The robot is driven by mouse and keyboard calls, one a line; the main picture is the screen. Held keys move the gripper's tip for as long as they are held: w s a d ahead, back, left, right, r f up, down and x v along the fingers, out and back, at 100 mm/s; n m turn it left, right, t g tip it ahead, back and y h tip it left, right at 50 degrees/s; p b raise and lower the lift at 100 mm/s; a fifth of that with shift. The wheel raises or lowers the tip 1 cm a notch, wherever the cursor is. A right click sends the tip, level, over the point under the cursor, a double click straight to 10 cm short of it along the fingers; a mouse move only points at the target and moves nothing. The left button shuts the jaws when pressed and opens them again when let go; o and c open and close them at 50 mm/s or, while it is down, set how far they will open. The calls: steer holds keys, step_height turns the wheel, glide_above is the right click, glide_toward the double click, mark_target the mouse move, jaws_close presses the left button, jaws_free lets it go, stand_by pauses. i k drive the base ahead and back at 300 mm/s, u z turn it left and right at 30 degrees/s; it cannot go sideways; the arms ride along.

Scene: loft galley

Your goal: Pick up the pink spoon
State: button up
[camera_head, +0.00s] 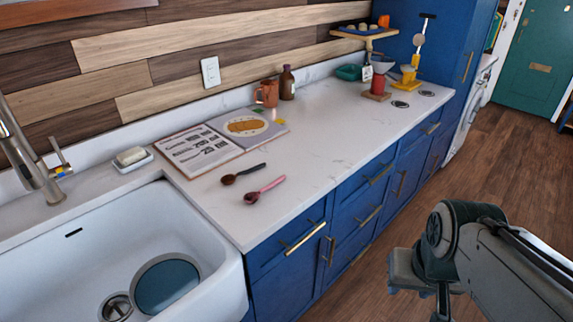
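The pink spoon (265,190) lies on the white countertop (310,150), close to the front edge and right of the sink. Its bowl points to the lower left and its handle to the upper right. A dark brown spoon (243,174) lies just behind it, roughly parallel and apart from it. My arm shows at the lower right, over the floor in front of the cabinets. My gripper hangs at the bottom edge, right of and well away from the spoon. Its fingers are cut off by the frame, so I cannot see whether they are open.
An open cookbook (197,150) lies behind the spoons. An orange mug (266,94) and a brown bottle (287,83) stand near the wall. The sink (60,270) is at left, with a soap dish (133,160) behind it. The counter right of the spoons is clear.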

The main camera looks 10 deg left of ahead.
mark_target(252, 198)
steer(key=u, duration=0.45)
steer(key=i, duration=1)
steer(key=u, duration=0.75)
